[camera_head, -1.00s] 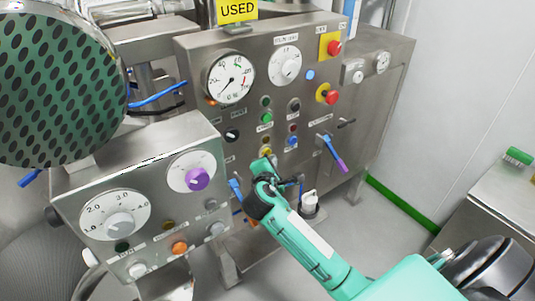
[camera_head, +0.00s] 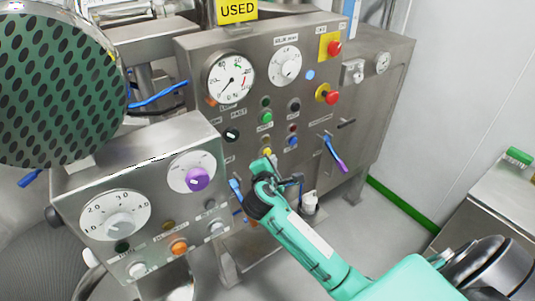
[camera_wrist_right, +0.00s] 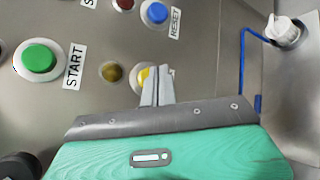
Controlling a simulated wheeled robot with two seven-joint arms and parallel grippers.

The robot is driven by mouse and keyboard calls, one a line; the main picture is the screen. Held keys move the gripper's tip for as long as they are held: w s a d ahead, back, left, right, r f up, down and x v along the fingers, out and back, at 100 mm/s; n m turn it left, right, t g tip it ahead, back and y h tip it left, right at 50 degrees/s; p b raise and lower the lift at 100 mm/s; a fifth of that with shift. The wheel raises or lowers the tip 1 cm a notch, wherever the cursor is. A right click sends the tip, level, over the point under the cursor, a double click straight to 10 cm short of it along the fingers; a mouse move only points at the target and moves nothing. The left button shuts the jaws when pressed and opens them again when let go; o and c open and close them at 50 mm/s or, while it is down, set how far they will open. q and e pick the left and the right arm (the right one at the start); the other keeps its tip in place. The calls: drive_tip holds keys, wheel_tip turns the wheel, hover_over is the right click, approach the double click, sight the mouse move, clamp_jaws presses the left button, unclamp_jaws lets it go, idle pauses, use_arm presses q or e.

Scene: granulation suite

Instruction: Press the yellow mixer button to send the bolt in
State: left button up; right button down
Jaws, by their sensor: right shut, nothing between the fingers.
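The yellow mixer button (camera_head: 267,152) sits low on the steel control panel (camera_head: 205,130), under a dark amber lamp (camera_head: 265,139). My right gripper (camera_head: 262,164) is shut and empty, just below and in front of the yellow button. In the right wrist view the closed fingertips (camera_wrist_right: 158,82) overlap the yellow button (camera_wrist_right: 144,75) and hide part of it. I cannot tell whether they touch it. The amber lamp (camera_wrist_right: 111,71) is clear to the left of the fingers. My left gripper is not in view, and I see no bolt.
Close by are a green START button (camera_wrist_right: 39,59), a blue RESET button (camera_wrist_right: 155,13) and a dark red one (camera_head: 292,128). Red stop knobs (camera_head: 333,97) sit higher up. A smaller panel with dials (camera_head: 75,185) stands front left. A blue-purple lever (camera_head: 334,153) sticks out to the right.

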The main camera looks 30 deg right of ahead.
drive_tip(key=shift+w, duration=0.4)
drive_tip(key=shift+w+p, duration=0.4)
idle(0.5)
idle(0.4)
drive_tip(key=shift+s+p, duration=0.55)
drive_tip(key=shift+s, duration=0.35)
drive_tip(key=s+p, duration=0.2)
drive_tip(key=s, duration=0.3)
drive_tip(key=shift+d, duration=0.2)
